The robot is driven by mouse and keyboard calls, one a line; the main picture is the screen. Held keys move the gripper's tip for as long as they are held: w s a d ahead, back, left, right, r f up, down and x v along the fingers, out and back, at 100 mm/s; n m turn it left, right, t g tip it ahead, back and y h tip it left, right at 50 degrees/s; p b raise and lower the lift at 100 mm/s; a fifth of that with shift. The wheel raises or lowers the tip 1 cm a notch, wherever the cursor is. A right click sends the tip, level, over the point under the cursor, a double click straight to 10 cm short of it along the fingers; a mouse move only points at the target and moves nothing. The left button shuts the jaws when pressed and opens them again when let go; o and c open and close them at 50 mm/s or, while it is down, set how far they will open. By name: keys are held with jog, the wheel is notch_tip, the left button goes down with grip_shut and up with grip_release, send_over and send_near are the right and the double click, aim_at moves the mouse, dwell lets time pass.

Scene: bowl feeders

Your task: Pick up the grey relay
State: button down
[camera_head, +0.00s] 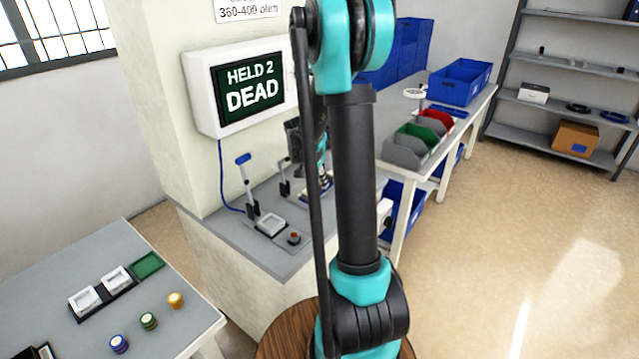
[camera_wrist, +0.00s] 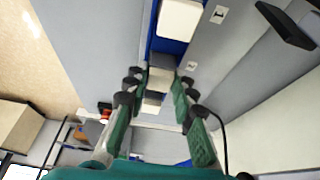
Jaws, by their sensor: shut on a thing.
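In the wrist view, my gripper (camera_wrist: 160,88) has its two green-padded fingers closed around a small grey block (camera_wrist: 160,79), which appears to be the grey relay. The block sits between the fingertips, over a blue strip (camera_wrist: 166,46). Whether it is clear of the surface below cannot be told. In the head view, my gripper (camera_head: 322,168) is mostly hidden behind my own arm, near the counter by the pillar, and the relay does not show there.
A wall screen (camera_head: 248,88) reads "HELD 2 DEAD". Below it stand a blue-handled lever (camera_head: 246,180) and a white fixture (camera_head: 270,223). A left table (camera_head: 60,255) holds white blocks, a green tray (camera_head: 148,265) and small coloured stacks. Coloured bins (camera_head: 420,137) stand on the right bench.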

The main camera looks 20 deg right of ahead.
notch_tip(320, 180, up, 20)
dwell(0.4)
jog(key=shift+f, duration=0.15)
dwell(0.8)
